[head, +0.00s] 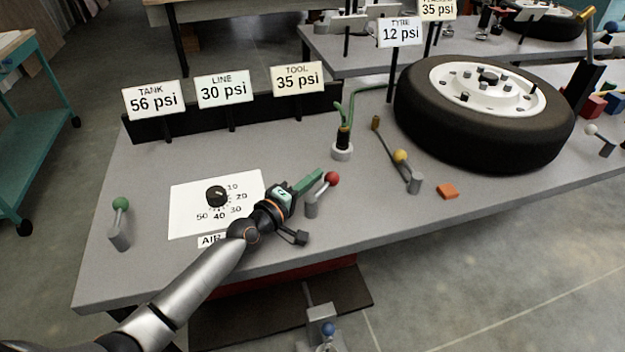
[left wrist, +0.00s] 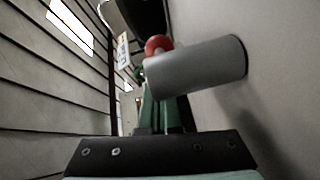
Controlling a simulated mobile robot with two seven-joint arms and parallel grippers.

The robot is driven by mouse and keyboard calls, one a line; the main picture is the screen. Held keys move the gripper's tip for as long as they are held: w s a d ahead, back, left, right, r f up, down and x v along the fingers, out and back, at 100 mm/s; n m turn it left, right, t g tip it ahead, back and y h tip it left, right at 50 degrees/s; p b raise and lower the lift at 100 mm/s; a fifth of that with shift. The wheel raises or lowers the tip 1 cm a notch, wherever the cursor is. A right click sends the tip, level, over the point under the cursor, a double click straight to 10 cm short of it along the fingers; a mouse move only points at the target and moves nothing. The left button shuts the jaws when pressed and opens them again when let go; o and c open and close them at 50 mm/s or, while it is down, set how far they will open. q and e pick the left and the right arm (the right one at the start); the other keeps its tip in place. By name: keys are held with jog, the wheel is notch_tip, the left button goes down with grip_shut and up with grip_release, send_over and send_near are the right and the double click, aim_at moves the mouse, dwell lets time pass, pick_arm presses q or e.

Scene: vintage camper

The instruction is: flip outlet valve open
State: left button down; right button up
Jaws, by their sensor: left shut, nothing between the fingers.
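A grey valve post (head: 311,206) with a red-knobbed lever (head: 331,179) stands on the grey bench, right of the white dial panel. The lever leans up to the right. No label shows which valve is the outlet. My left gripper (head: 316,175) is shut and empty, its green fingers just left of and behind the red knob. In the left wrist view the grey post (left wrist: 200,68) and red knob (left wrist: 157,44) are close in front of the fingers (left wrist: 160,112); I cannot tell whether they touch. My right gripper is out of view.
Green-knobbed (head: 120,205) and yellow-knobbed (head: 400,157) levers stand left and right. A dial panel (head: 185,200) reads "AIR". Gauge signs read tank 56 psi (head: 154,99), line 30 psi (head: 224,89) and tool 35 psi (head: 298,78). A tyre (head: 420,115) and hose fitting (head: 342,150) are behind right.

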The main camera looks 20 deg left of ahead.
pick_arm(q)
jog(key=b, duration=0.1)
jog(key=m+h+b, duration=0.1)
jog(key=b, duration=0.1)
jog(key=shift+w+d+f+g, duration=0.1)
jog(key=shift+d+f+g, duration=0.2)
jog(key=shift+d+f, duration=0.05)
jog(key=shift+d+r+p, duration=0.45)
jog(key=shift+d, duration=0.15)
jog(key=shift+d+f, duration=0.15)
jog(key=shift+d, duration=0.05)
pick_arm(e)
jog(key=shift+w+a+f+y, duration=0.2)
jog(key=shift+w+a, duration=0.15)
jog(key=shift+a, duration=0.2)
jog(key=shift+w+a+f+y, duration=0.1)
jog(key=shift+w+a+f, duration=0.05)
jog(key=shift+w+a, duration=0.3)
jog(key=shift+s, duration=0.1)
pick_arm(q)
jog(key=shift+d+h, duration=0.15)
jog(key=shift+h, duration=0.15)
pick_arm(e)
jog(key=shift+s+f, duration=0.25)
